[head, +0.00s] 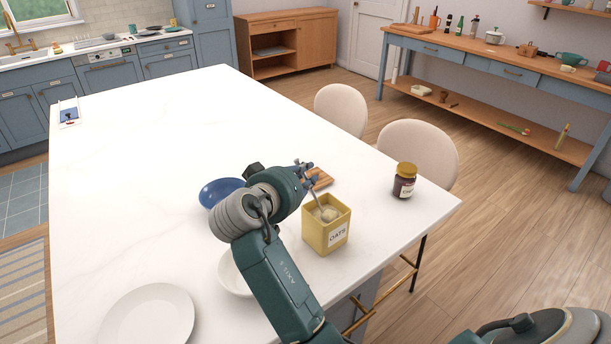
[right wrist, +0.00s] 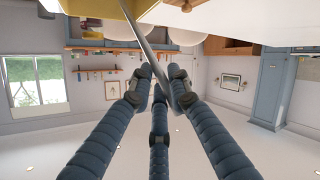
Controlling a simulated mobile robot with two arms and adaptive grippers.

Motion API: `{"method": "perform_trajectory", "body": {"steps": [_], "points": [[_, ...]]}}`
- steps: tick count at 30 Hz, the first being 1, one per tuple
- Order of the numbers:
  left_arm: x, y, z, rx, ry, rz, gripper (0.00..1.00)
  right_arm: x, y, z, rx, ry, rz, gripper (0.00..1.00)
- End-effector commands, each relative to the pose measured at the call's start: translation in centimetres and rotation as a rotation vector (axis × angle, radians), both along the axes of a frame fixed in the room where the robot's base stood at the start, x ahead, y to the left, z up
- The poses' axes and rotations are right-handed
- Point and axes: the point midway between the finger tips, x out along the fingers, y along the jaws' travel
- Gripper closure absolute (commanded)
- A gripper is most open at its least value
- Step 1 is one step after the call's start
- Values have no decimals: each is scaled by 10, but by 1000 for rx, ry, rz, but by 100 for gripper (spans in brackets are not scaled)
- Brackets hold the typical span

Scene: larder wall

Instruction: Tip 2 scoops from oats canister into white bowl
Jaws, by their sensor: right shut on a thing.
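The yellow oats canister (head: 322,236) stands upright and open on the white island, its label facing the front. My right gripper (head: 308,180) is above and behind its rim, shut on the handle of a metal scoop (head: 323,206). The scoop's head is at the canister's mouth, over pale oats; I cannot tell how deep it sits. In the right wrist view the handle (right wrist: 157,48) runs between the fingers (right wrist: 160,82) toward the canister (right wrist: 97,8). The white bowl (head: 230,275) is left of the canister, partly hidden behind my right arm. My left gripper is not in view.
A blue bowl (head: 212,192) lies beyond my arm, and a white plate (head: 150,318) is at the front left. A dark jar (head: 404,182) stands near the right edge.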

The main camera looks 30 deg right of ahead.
Motion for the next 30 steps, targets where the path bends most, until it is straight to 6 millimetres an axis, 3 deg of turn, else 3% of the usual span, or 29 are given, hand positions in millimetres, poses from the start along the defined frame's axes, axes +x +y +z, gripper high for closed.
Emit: {"method": "perform_trajectory", "body": {"steps": [30], "points": [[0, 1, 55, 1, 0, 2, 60, 0, 0, 65, 0, -1, -1, 100]]}}
